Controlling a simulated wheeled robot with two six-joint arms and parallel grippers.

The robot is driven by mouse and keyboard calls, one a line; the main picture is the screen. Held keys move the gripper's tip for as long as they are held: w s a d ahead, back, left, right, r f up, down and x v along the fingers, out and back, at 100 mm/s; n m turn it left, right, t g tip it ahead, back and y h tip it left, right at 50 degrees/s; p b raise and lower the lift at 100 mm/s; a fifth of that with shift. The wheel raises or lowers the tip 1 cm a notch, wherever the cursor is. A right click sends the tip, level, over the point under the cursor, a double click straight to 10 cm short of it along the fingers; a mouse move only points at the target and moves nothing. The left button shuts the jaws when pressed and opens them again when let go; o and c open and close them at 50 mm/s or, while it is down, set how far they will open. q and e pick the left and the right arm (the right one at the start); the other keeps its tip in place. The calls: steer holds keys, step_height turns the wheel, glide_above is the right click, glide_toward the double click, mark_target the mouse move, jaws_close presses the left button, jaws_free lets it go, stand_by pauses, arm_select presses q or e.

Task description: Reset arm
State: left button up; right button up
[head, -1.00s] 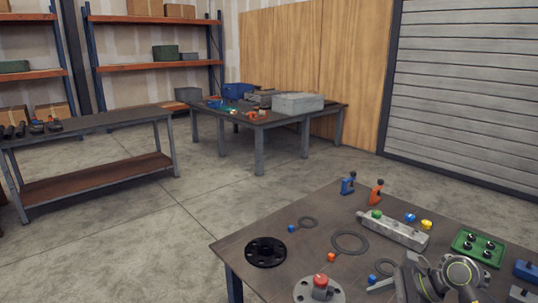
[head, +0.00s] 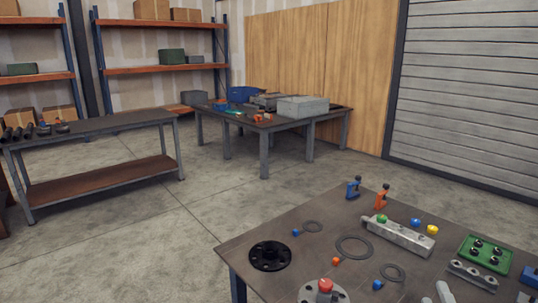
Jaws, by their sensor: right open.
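My right gripper (head: 446,292) shows only as a pale grey piece at the bottom edge of the head view, over the near part of the work table (head: 300,243). Most of it is cut off by the frame. It is open, and I see nothing held in it. A black flange (head: 270,256) lies at the table's left. A grey flange (head: 312,294) with a red-topped piece (head: 325,286) on it is cut by the bottom edge. My left gripper is not in view.
Grey rings (head: 354,247), a long grey block (head: 404,236), a green tray (head: 484,253), a grey holed plate (head: 472,275), and blue (head: 353,188) and orange (head: 382,197) clamps lie on the table. A workbench (head: 95,128) and a farther table (head: 265,125) stand beyond open floor.

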steer(key=s+d+f+m+g+h, duration=0.3)
steer(key=s+f+m+g, duration=0.65)
steer(key=f+m, duration=0.2)
steer(key=s+a+f+m+g+y, duration=0.2)
steer(key=s+a+f+g, duration=0.15)
steer(key=s, duration=0.45)
steer(key=s+a+f+m+g+y, duration=0.25)
steer(key=s+f+g, duration=0.2)
steer(key=s, duration=0.35)
step_height(320, 180, down, 24)
steer(key=d+f, duration=0.1)
steer(key=s+f+g, duration=0.1)
steer(key=s+f, duration=1.4)
steer(key=f, duration=0.1)
steer(key=shift+a+f+g, duration=0.2)
steer(key=shift+a+g, duration=0.15)
steer(key=shift+a, duration=0.1)
